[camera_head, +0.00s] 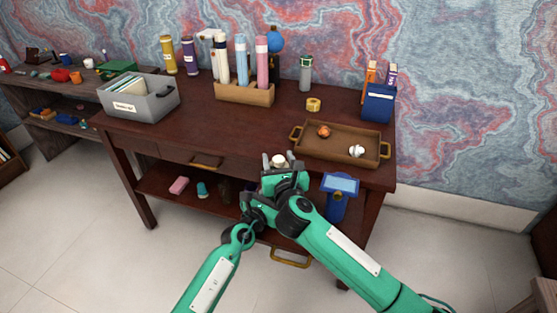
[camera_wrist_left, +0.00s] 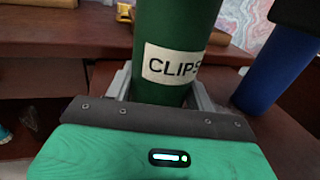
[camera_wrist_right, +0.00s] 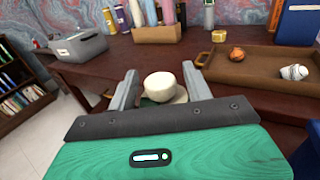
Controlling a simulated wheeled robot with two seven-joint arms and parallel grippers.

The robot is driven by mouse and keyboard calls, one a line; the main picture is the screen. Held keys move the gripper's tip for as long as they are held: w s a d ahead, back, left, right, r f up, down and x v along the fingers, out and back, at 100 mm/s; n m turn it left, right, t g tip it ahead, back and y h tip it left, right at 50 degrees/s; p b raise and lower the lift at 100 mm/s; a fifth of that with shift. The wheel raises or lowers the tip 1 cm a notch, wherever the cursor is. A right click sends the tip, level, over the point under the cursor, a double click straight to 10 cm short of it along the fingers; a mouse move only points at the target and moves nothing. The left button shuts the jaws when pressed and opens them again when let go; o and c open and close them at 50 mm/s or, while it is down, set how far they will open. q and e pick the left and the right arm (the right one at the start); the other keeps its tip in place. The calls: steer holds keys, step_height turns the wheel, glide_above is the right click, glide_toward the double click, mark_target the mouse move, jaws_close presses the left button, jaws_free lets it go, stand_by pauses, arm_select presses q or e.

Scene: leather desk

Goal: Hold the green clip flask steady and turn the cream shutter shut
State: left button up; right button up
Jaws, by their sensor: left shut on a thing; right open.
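The green flask (camera_wrist_left: 165,35), labelled "CLIPS", stands between the fingers of my left gripper (camera_wrist_left: 160,90), which is shut on it. The cream shutter (camera_wrist_right: 160,86) is a rounded cap at the top of the flask. It sits between the spread fingers of my right gripper (camera_wrist_right: 158,92), which is open around it with gaps on the sides. In the head view the cream top (camera_head: 279,160) shows just above my right gripper (camera_head: 283,170) at the desk's front edge. My arms hide the flask body and most of my left gripper there.
A brown tray (camera_head: 310,146) with an orange and a white item lies right of the shutter. A blue stand (camera_head: 338,205) is close to my right arm. A grey bin (camera_head: 163,101) and tube holder (camera_head: 240,95) stand further back.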

steer(key=c, duration=1)
steer(key=shift+a+h, duration=0.1)
steer(key=shift+h, duration=0.2)
steer(key=shift+m+h, duration=0.3)
steer(key=shift+m, duration=0.1)
steer(key=shift+m+h, duration=1)
steer(key=shift+h, duration=0.6)
steer(key=o, duration=1)
